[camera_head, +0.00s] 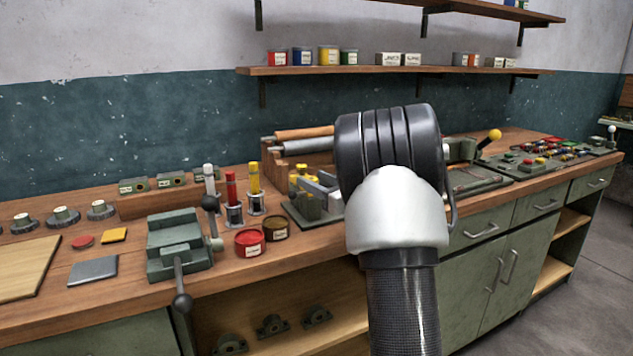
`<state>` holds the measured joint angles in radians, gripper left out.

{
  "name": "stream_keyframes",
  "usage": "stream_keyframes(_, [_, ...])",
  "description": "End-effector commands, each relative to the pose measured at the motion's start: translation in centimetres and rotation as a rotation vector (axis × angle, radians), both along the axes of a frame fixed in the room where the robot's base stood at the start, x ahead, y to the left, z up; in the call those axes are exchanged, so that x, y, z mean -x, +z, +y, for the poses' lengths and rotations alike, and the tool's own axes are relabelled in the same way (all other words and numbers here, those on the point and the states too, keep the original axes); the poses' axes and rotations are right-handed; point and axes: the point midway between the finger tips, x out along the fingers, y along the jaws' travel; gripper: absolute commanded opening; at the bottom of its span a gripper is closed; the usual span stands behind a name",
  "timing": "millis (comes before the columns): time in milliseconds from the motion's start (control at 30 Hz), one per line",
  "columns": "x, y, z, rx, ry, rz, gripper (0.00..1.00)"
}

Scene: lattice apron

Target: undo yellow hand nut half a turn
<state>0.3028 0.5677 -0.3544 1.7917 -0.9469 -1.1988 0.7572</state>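Small yellow parts (300,170) show on a grey-green fixture (318,205) at mid-bench, just left of my arm. They are too small for me to tell whether one is the yellow hand nut, or how it is turned. My arm covers the right side of this fixture.
A green vise (175,243) with a ball-ended handle stands at the bench's front left. Red, yellow and white-topped tools stand in holders beside a red tin (249,243) and a dark tin (275,229). A yellow-knobbed lever (494,135) rises right of my arm. Shelves hang above.

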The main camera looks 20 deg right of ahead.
Motion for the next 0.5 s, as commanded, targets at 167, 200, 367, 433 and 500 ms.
stream_keyframes(167, [0.0, 0.0, 0.0, 0.000, 0.000, 0.000, 0.45])
stream_keyframes(200, [0.0, 0.0, 0.0, 0.000, 0.000, 0.000, 0.45])
stream_keyframes(367, [0.9, 0.1, -0.4, 0.000, -0.004, 0.001, 0.45])
stream_keyframes(433, [2.0, 0.2, -0.7, 0.000, -0.005, 0.000, 0.45])
stream_keyframes(500, [3.3, 0.2, -1.1, -0.002, -0.005, 0.002, 0.45])
